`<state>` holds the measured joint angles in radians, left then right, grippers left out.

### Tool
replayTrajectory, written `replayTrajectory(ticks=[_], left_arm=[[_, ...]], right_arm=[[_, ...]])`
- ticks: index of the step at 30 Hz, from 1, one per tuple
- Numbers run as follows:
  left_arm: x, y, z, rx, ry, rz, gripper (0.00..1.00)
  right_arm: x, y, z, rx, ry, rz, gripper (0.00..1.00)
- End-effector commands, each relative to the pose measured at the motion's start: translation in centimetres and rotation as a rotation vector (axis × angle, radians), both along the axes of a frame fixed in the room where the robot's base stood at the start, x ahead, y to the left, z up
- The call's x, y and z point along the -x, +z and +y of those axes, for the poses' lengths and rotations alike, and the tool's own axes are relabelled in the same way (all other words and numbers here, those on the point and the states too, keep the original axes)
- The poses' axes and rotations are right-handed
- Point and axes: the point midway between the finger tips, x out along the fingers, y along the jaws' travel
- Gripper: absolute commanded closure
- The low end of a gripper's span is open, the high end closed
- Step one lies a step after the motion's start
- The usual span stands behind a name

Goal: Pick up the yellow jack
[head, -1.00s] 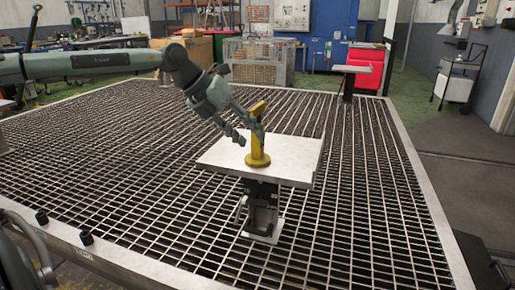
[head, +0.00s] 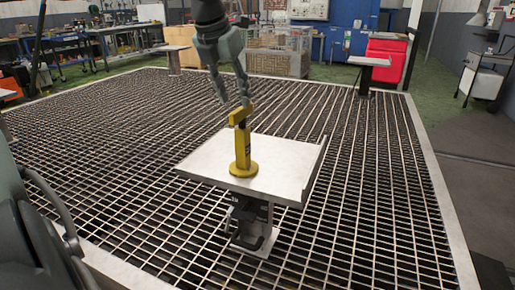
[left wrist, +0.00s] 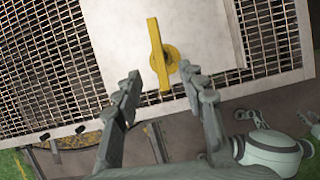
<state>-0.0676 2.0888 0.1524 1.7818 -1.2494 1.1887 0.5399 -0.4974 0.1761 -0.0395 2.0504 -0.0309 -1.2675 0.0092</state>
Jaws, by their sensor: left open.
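The yellow jack (head: 243,150) stands upright on a pale square plate (head: 205,165), its round base on the plate and a short arm at its top. In the left wrist view the jack (left wrist: 155,42) is seen from above as a yellow bar over a round base. My left gripper (head: 233,100) points down just above the jack's top, open and empty. In the wrist view its two fingers (left wrist: 159,73) lie on either side of the near end of the bar, with gaps showing.
The plate sits on a dark stand (head: 250,222) over a wide metal grating (head: 370,200). Other small pale-topped stands (head: 368,61) rise at the grating's far side. A red cabinet (head: 386,58) and a mesh crate (head: 280,62) stand behind.

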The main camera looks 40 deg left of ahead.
Motion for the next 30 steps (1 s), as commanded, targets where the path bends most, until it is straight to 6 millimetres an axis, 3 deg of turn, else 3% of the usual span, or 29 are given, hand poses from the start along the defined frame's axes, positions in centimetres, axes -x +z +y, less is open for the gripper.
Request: replayTrajectory(ticks=[11,18,27,30], left_arm=[[-1.6,-3.4,0.4,0.000,0.000,0.005,0.59],[-3.1,-6.4,0.7,0.002,0.001,0.004,0.59],[-3.4,-7.0,0.8,0.001,0.001,0.000,0.59],[-3.4,-7.0,0.7,0.001,0.001,0.000,0.69]], right_arm=[[1.2,-0.8,-0.1,-0.001,0.000,0.023,0.60],[0.9,-2.6,0.0,-0.010,0.003,0.026,0.60],[0.8,-2.8,0.0,-0.011,0.001,0.025,0.60],[0.8,-2.8,0.0,-0.011,0.001,0.025,0.60]])
